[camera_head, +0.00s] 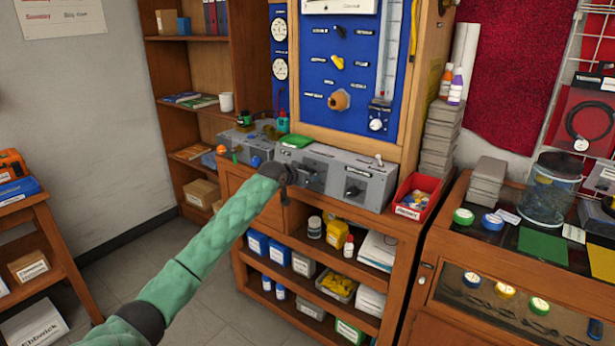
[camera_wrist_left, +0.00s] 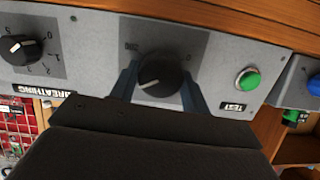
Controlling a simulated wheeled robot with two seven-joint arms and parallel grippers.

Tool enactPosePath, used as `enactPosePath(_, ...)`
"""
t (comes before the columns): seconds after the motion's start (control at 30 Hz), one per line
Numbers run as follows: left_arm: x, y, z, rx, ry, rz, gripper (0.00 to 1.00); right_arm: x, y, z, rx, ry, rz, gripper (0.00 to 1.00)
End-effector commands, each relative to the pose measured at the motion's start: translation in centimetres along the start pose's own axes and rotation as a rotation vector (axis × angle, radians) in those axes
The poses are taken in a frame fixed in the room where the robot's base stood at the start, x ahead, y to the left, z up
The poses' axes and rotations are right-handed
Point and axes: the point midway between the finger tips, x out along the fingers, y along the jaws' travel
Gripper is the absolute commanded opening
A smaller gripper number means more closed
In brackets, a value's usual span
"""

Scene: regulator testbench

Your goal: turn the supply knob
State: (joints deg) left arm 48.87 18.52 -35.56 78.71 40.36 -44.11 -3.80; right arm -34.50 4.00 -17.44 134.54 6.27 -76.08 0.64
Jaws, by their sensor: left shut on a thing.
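In the left wrist view a round black knob (camera_wrist_left: 165,72) with a white pointer mark sits on a grey panel (camera_wrist_left: 222,50). My left gripper (camera_wrist_left: 160,80) is shut on this knob, one bluish finger on each side of it. The knob's name label is not readable here. In the head view my left gripper (camera_head: 287,174) is at the front of the grey bench box (camera_head: 330,198), left of its middle, and hides the held knob. My right gripper is in neither view.
Beside the held knob are a second black knob (camera_wrist_left: 18,48) on a numbered dial, marked BREATHING, and a green button (camera_wrist_left: 248,80) marked TEST. A red bin (camera_head: 417,190) stands right of the box. Shelves with bottles and boxes lie below.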

Motion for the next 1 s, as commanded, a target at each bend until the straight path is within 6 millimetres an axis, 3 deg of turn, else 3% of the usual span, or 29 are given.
enactPosePath(0.07,0.1,0.1,0.5,-0.001,-0.006,0.002,0.24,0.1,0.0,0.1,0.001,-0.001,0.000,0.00)
enactPosePath(0.1,0.1,0.1,0.5,-0.002,-0.006,0.002,0.52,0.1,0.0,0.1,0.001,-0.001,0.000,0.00)
enactPosePath(0.2,0.1,0.1,0.4,-0.002,-0.005,0.001,0.68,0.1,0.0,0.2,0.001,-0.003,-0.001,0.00)
enactPosePath(0.57,-0.5,0.0,0.2,-0.002,-0.002,0.000,0.68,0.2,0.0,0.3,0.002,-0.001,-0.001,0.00)
enactPosePath(1.0,-6.5,0.0,0.4,0.000,-0.003,0.001,0.68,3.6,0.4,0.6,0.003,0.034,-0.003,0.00)
